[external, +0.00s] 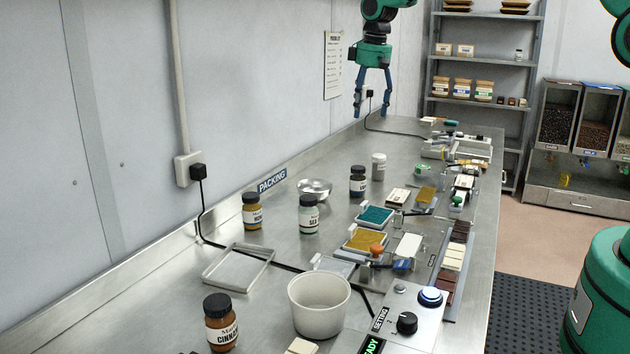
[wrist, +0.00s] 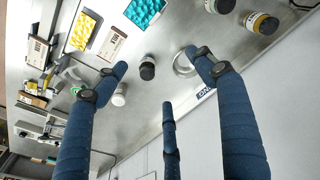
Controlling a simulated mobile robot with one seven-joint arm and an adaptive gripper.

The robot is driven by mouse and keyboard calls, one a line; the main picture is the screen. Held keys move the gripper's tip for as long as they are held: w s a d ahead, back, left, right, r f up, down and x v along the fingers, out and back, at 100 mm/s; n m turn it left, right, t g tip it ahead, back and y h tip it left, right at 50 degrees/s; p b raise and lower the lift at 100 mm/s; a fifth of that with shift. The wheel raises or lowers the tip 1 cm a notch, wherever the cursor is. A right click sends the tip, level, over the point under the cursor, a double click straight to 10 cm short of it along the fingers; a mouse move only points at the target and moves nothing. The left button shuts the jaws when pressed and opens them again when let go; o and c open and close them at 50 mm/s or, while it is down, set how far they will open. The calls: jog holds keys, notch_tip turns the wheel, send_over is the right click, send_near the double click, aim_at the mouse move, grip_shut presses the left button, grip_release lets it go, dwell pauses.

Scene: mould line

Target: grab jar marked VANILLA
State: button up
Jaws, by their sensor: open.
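Several lidded jars stand upright on the steel bench. A dark jar with a black lid and white label (external: 358,182) stands near the middle; its label is too small to read surely, and no label clearly reads VANILLA. It also appears in the wrist view as a dark jar (wrist: 147,68). A pale jar (external: 378,167) stands just behind it and shows in the wrist view (wrist: 119,95). My gripper (external: 373,106) hangs above the far part of the bench, fingers spread and empty. In the wrist view my gripper (wrist: 160,72) has the dark jar beyond its fingers, apart from them.
A honey-coloured jar (external: 252,212), a green-white jar (external: 309,215) and a cinnamon jar (external: 221,325) stand nearer the camera. A metal bowl (external: 315,188) is left of the dark jar. Trays and moulds (external: 375,217) lie to its right. A wall borders the bench's left.

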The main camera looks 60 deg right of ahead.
jog(key=g+p, duration=0.1)
jog(key=p, duration=0.2)
send_over(359, 168)
jog(key=shift+m, duration=0.3)
jog(key=f, duration=1.5)
jog(key=shift+w+d, duration=0.15)
jog(key=shift+d, duration=0.05)
jog(key=shift+f, duration=0.1)
jog(key=shift+f, duration=0.1)
jog(key=shift+f+p, duration=0.3)
jog(key=shift+f, duration=3.9)
jog(key=shift+f, duration=0.15)
jog(key=shift+f, duration=2.45)
jog(key=c, duration=1.5)
